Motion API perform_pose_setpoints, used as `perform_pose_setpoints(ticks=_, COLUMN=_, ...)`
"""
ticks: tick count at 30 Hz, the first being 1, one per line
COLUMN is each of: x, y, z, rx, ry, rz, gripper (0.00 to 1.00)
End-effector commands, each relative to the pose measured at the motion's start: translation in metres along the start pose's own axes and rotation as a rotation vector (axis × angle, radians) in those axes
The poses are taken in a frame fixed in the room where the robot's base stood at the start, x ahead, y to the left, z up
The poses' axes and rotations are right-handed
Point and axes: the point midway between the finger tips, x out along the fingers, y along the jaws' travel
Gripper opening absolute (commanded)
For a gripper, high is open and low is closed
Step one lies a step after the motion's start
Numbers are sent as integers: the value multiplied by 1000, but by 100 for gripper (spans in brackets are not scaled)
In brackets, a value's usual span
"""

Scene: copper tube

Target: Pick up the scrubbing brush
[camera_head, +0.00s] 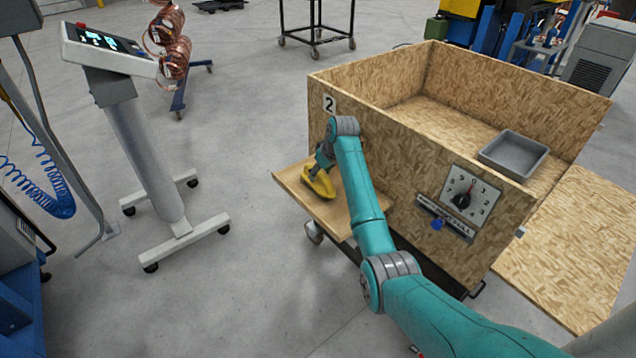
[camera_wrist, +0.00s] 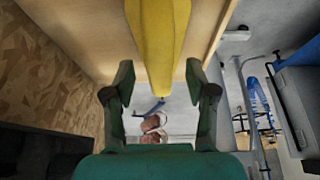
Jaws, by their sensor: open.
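The yellow scrubbing brush (camera_head: 320,186) lies on a small wooden shelf (camera_head: 350,207) on the side of the wooden crate. My gripper (camera_head: 316,170) is just above the brush in the head view and partly covers it. In the wrist view the brush (camera_wrist: 160,40) hangs into the picture from the top, its narrow end reaching toward the gap between the two green fingers of my gripper (camera_wrist: 160,85). The fingers are open, one to each side of that end, with visible gaps. The bristles are hidden.
The wooden crate (camera_head: 400,150) stands right behind the shelf and holds a grey tray (camera_head: 514,152). A dial panel (camera_head: 466,196) and a blue knob (camera_head: 438,224) are on its front. A control stand (camera_head: 145,150) stands on the left, with clear floor between.

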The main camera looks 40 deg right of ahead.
Motion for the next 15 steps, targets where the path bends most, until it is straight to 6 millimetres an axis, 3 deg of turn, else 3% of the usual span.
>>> perform_pose_setpoints(ticks=5, x=18, y=0, z=0, rx=0, ry=0, rz=0, gripper=56)
perform_pose_setpoints(ticks=13, x=21, y=0, z=-1, rx=0, ry=1, rz=0, gripper=56)
perform_pose_setpoints(ticks=15, x=21, y=0, z=-1, rx=0, ry=1, rz=0, gripper=41)
